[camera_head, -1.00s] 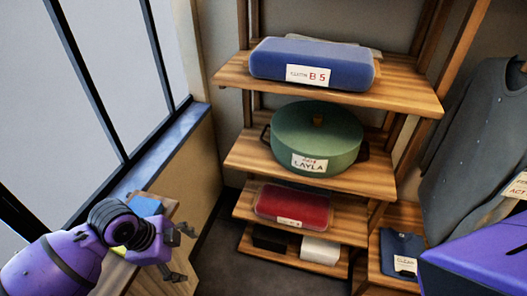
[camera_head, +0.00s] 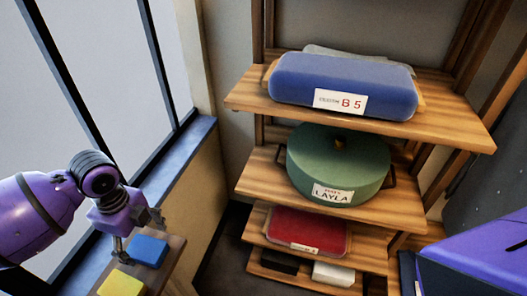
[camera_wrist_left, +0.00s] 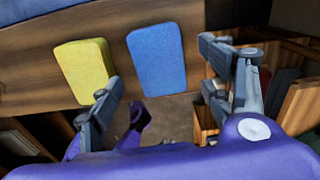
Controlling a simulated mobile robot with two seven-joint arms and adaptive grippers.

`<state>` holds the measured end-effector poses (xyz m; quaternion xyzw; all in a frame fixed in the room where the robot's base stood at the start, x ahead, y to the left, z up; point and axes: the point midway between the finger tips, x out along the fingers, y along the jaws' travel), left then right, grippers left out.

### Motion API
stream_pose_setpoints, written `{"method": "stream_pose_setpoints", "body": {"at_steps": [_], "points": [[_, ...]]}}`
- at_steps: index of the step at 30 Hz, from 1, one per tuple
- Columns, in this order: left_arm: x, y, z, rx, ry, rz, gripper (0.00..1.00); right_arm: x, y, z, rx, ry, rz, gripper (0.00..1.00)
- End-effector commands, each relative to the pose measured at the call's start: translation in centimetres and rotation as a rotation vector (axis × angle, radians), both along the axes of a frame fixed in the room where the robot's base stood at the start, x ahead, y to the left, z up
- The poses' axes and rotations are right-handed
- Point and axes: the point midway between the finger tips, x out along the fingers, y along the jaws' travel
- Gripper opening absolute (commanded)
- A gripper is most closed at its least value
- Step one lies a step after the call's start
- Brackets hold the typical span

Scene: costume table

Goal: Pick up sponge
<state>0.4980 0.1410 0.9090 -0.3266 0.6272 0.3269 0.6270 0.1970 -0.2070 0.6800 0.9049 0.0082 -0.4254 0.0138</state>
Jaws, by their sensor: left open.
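A blue sponge-like block (camera_head: 147,251) and a yellow one (camera_head: 121,284) lie side by side on a small wooden table at the lower left. In the left wrist view the blue block (camera_wrist_left: 156,57) and the yellow block (camera_wrist_left: 83,72) lie flat and apart. My left gripper (camera_head: 140,234) is open and empty beside the blue block. In the left wrist view its fingers (camera_wrist_left: 160,72) are spread, with the blue block between and beyond them; I cannot tell the exact gap. My right gripper is not in view.
The table's bare wood (camera_head: 168,268) shows beside the blocks. A window (camera_head: 100,90) with a sill is on the left. A wooden shelf (camera_head: 450,118) to the right holds a blue case (camera_head: 345,80), a green pot (camera_head: 335,165) and a red case (camera_head: 300,230).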

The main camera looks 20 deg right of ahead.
Motion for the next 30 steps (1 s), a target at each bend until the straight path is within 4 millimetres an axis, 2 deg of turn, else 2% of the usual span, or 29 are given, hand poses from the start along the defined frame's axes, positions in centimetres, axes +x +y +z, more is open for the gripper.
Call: {"method": "stream_pose_setpoints", "body": {"at_steps": [6, 13, 14, 21, 30], "points": [[0.0, 0.2, -3.3, 0.000, 0.000, 0.000, 0.73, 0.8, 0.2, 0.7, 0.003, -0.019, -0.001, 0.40], [0.0, 0.2, -3.6, 0.000, -0.001, 0.000, 0.73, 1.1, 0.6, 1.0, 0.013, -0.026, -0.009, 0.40], [0.0, 0.2, -3.6, 0.000, -0.001, 0.000, 0.71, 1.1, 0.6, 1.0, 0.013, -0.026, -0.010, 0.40], [0.0, 0.2, -3.6, 0.000, -0.001, 0.000, 0.41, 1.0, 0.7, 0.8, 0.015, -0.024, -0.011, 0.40], [0.0, 0.2, -3.6, 0.000, -0.001, 0.000, 0.41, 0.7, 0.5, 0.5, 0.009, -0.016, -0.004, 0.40]]}}
